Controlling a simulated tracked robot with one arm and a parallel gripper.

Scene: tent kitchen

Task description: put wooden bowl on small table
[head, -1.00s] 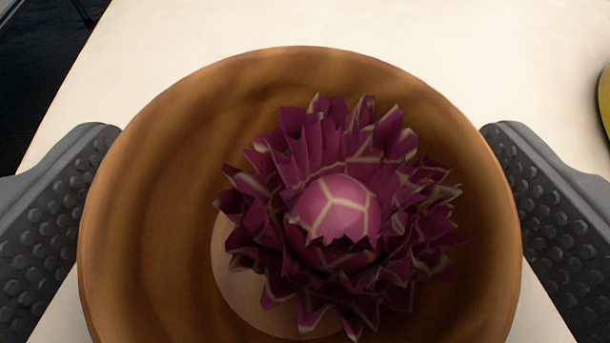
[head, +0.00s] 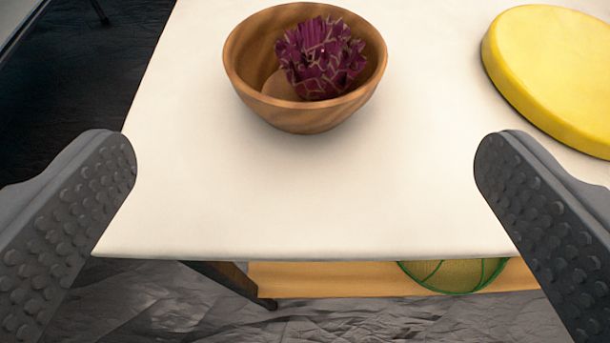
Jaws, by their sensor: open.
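The wooden bowl (head: 255,85) stands upright on a white table top (head: 300,195), near its left side. A purple, spiky flower-like thing (head: 320,55) sits inside the bowl. My gripper (head: 305,165) is open and empty, its two dark studded fingers spread wide at the left and right of the view. The bowl is ahead of the fingers, beyond their tips, and nothing touches it. I cannot tell whether this white table is the small table.
A thick yellow round object (head: 560,75) lies on the table at the right. Below the front edge is a wooden shelf (head: 330,280) with a round green-lined object (head: 455,275). Grey crumpled floor (head: 140,300) shows below. The table's front middle is clear.

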